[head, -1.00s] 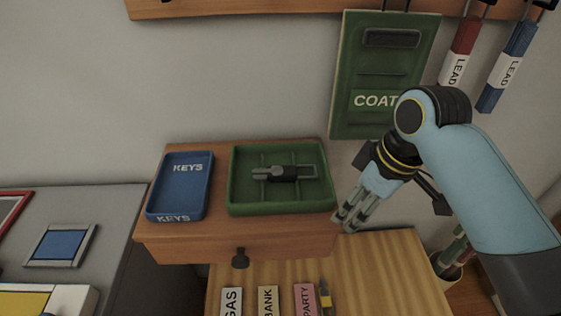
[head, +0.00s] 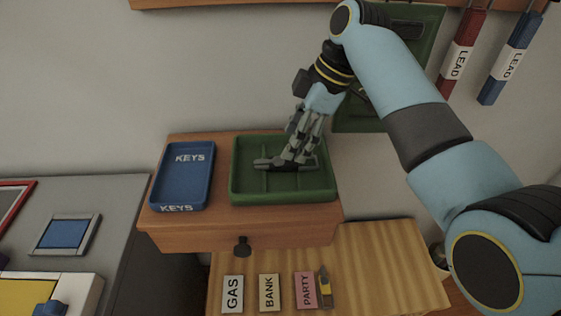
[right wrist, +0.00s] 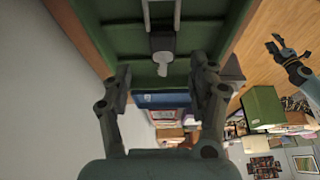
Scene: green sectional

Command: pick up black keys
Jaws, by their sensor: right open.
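The black keys (head: 268,164) lie in the green tray (head: 236,188) on the wooden cabinet top. They show in the right wrist view as a dark block with light metal parts (right wrist: 162,45). My right gripper (head: 300,158) is over the tray at the keys and hides their right part in the head view. In the right wrist view its two fingers (right wrist: 162,80) are wide apart, with the keys beyond the gap between them. My left gripper (right wrist: 285,48) shows small at the right edge of the right wrist view, too small to read its jaws.
A blue tray marked KEYS (head: 182,178) stands left of the green tray. Below are GAS (head: 232,293), BANK (head: 269,292) and PARTY (head: 305,290) tags on a lower wooden top. Red (head: 462,52) and blue (head: 511,58) LEAD tags hang at the upper right.

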